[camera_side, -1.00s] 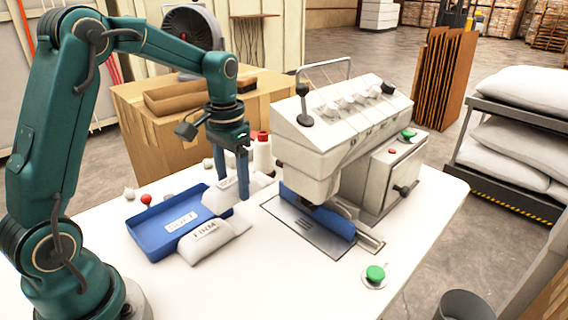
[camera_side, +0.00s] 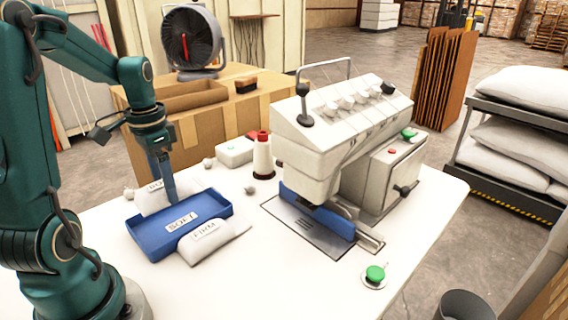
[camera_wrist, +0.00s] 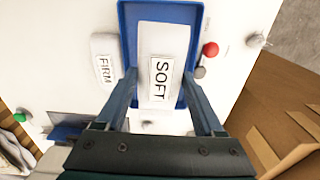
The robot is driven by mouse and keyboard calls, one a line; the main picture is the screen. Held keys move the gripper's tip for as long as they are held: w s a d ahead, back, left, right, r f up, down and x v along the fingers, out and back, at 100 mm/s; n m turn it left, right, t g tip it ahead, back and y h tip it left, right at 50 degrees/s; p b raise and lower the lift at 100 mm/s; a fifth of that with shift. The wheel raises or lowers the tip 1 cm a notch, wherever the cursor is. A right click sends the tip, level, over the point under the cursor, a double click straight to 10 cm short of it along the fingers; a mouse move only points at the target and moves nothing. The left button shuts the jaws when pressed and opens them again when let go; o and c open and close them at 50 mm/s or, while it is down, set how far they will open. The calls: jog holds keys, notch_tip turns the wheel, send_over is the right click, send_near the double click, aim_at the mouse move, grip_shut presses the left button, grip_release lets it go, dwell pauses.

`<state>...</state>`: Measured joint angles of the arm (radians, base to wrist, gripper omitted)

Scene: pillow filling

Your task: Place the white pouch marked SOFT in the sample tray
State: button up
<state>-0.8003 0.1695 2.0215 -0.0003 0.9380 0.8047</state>
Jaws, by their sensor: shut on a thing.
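The white pouch marked SOFT (camera_wrist: 163,37) is between the two fingers of my gripper (camera_wrist: 158,76), which is shut on it. In the wrist view it covers most of the inside of the blue sample tray (camera_wrist: 128,14).
A red knob (camera_wrist: 210,49) is close beside the tray.

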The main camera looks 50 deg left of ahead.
aim_at(176, 225)
jog(key=shift+f, duration=3.55)
jog(key=o, duration=1.5)
jog(key=shift+f, duration=0.15)
jog(key=shift+c, duration=0.2)
